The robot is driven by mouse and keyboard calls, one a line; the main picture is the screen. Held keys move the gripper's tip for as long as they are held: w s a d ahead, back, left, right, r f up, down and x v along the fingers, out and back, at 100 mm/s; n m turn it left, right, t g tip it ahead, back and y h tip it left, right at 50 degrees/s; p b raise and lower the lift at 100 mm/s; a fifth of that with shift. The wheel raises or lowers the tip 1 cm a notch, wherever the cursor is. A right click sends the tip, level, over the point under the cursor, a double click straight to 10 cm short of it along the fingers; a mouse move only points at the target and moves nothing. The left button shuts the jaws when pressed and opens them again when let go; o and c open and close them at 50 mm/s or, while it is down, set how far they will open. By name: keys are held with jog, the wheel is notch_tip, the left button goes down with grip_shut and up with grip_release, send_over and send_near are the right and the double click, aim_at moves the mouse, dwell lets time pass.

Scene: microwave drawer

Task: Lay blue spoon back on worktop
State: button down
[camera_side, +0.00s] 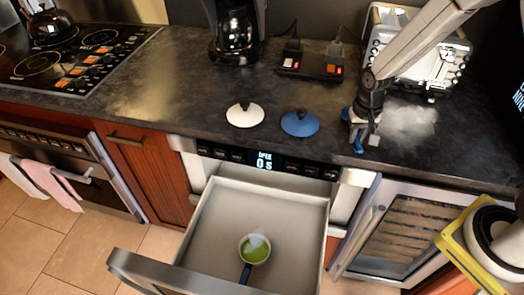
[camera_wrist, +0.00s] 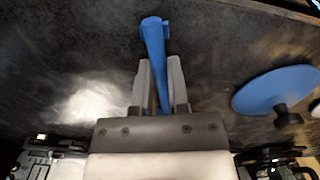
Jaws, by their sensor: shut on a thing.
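My gripper (camera_side: 361,132) is over the worktop (camera_side: 190,90), right of the blue lid, with its fingers pointing down. It is shut on the blue spoon (camera_side: 358,147), whose blue part shows beside and below the fingers. In the wrist view my gripper (camera_wrist: 162,88) has the blue spoon (camera_wrist: 155,45) between its two grey fingers, with one end sticking out past them. The spoon is close to the worktop near its front edge; I cannot tell whether it touches. The rest of the spoon is hidden by the gripper.
A blue lid (camera_side: 299,123) and a white lid (camera_side: 245,115) lie left of my gripper. A toaster (camera_side: 425,60) stands behind on the right. The microwave drawer (camera_side: 215,215) below is open, holding a pan (camera_side: 254,248) with green contents. A pale patch marks the worktop on the right.

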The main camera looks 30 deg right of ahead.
jog(key=c, duration=0.5)
grip_release()
jog(key=shift+f, duration=0.1)
jog(key=shift+c, duration=0.2)
jog(key=shift+r, duration=3.95)
jog(key=s+a+r+n+t, duration=0.1)
jog(key=s+a+n+t, duration=0.1)
jog(key=s+n, duration=0.4)
jog(key=shift+s+a+t, duration=0.3)
jog(key=shift+s+a, duration=0.2)
jog(key=shift+s, duration=1.05)
